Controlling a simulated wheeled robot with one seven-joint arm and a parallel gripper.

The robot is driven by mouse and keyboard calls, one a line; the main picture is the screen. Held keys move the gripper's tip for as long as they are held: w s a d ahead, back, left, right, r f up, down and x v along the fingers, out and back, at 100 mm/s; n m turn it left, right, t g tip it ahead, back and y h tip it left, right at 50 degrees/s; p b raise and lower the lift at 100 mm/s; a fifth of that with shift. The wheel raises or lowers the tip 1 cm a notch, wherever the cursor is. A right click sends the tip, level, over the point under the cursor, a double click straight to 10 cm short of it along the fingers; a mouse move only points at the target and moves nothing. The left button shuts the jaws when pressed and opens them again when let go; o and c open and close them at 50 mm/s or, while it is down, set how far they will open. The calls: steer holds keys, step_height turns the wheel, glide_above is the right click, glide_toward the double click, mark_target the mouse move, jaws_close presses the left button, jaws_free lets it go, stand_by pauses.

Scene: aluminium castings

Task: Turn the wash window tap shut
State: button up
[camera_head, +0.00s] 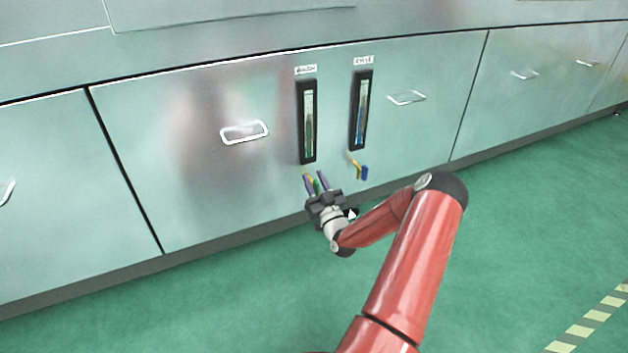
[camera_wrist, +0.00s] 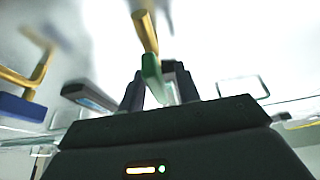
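Two tall black-framed sight windows are set in the grey-green panel; their labels are too small to read surely. Under the left window (camera_head: 308,122) is a brass tap (camera_wrist: 146,30) with a green handle (camera_wrist: 152,76). My gripper (camera_head: 315,183) is at this tap, its fingers apart on either side of the green handle. In the wrist view the handle stands between the dark fingertips (camera_wrist: 160,92), with a gap on the right finger's side. The head view shows little of this tap behind the fingers. The right window (camera_head: 361,110) has a brass tap with a blue handle (camera_head: 364,173).
The blue-handled tap stands close to the right of my gripper; its blue handle also shows at the left of the wrist view (camera_wrist: 22,109). Wire pull handles (camera_head: 244,132) (camera_head: 407,98) stick out from the panels. The green floor (camera_head: 240,300) in front is clear.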

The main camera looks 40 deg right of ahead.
steer(key=shift+w+d+r, duration=0.1)
steer(key=shift+w+r, duration=0.05)
steer(key=shift+w, duration=0.15)
jaws_close()
steer(key=shift+m+h, duration=0.4)
steer(key=m+g+h, duration=0.1)
steer(key=m+g, duration=0.1)
steer(key=m, duration=0.3)
steer(key=d+m+g+h, duration=0.1)
steer(key=m+h, duration=0.1)
steer(key=m, duration=0.4)
steer(key=f+m+g+h, duration=0.1)
steer(key=m+g+h, duration=0.1)
steer(key=m, duration=0.3)
steer(key=shift+s+d+m+g+b, duration=0.25)
steer(key=shift+d+m+g+b, duration=0.05)
steer(key=shift+d+m+b, duration=0.1)
steer(key=m+g, duration=0.1)
steer(key=m, duration=0.1)
steer(key=f+m+p, duration=0.1)
steer(key=m, duration=0.1)
steer(key=shift+d+m+g, duration=0.1)
steer(key=shift+m+g, duration=0.3)
steer(key=shift+f, duration=0.15)
